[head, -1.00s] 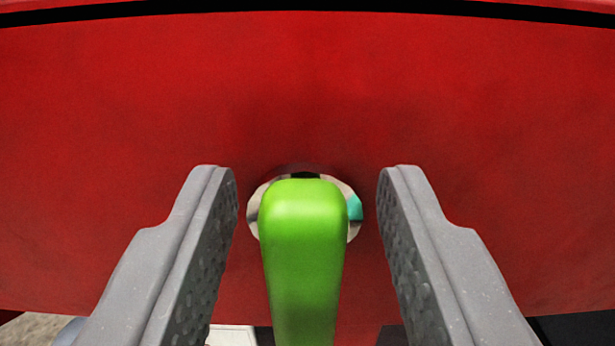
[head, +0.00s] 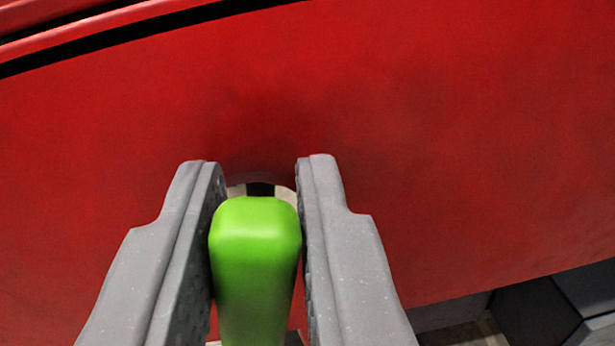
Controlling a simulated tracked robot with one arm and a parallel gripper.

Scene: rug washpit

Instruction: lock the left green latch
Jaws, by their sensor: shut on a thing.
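The green latch (head: 254,262) is a rounded green handle at the lower middle of the head view, left of centre. It points down the picture from a round pale fitting set in the red panel (head: 430,150). My gripper (head: 258,170) is shut on the green latch, with one grey finger against each side of it. The fingers hide most of the round fitting; only its upper part and a dark slot show above the latch. The lower end of the latch is cut off by the picture edge.
The red panel fills most of the view. A black gap (head: 120,33) runs along its upper left edge, with a red rim above. Dark grey blocky parts (head: 545,305) show at the lower right, below the panel.

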